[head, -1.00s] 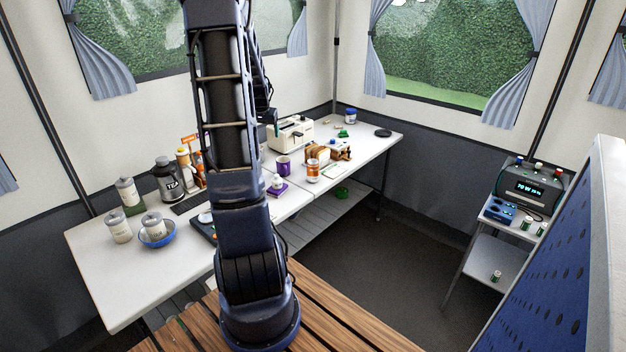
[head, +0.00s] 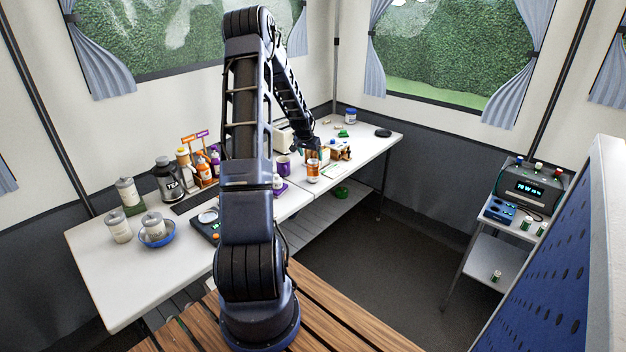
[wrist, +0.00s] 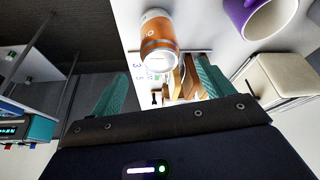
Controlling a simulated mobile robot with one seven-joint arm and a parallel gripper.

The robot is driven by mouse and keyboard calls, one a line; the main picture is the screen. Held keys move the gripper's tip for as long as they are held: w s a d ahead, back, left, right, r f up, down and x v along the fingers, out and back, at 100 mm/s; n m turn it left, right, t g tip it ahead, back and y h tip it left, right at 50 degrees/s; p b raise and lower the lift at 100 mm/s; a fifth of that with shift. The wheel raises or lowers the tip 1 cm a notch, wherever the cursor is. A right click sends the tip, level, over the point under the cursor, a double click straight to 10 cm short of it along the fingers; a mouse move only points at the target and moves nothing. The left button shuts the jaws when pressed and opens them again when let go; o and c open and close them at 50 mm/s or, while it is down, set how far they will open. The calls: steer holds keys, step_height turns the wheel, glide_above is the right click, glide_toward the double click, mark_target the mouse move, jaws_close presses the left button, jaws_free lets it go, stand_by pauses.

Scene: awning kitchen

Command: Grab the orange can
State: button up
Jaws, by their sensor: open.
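The orange can (head: 313,175) stands upright near the front edge of the white table, with white ends and an orange band. The can also shows in the wrist view (wrist: 158,42), ahead of my fingers and near the top of the picture. My gripper (wrist: 160,84) is open and empty, its teal fingers spread wide to either side. In the head view my gripper (head: 314,150) hangs just above and behind the can, close to it. Whether a finger touches the can is not clear, but no grip shows.
A purple mug (head: 284,169) stands left of the can, also in the wrist view (wrist: 262,12). A wooden rack (head: 340,152) sits behind and right of it. A cream toaster (wrist: 280,75) is nearby.

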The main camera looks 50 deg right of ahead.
mark_target(313, 161)
steer(key=x, duration=0.8)
steer(key=shift+d+f, duration=0.1)
steer(key=c, duration=1.3)
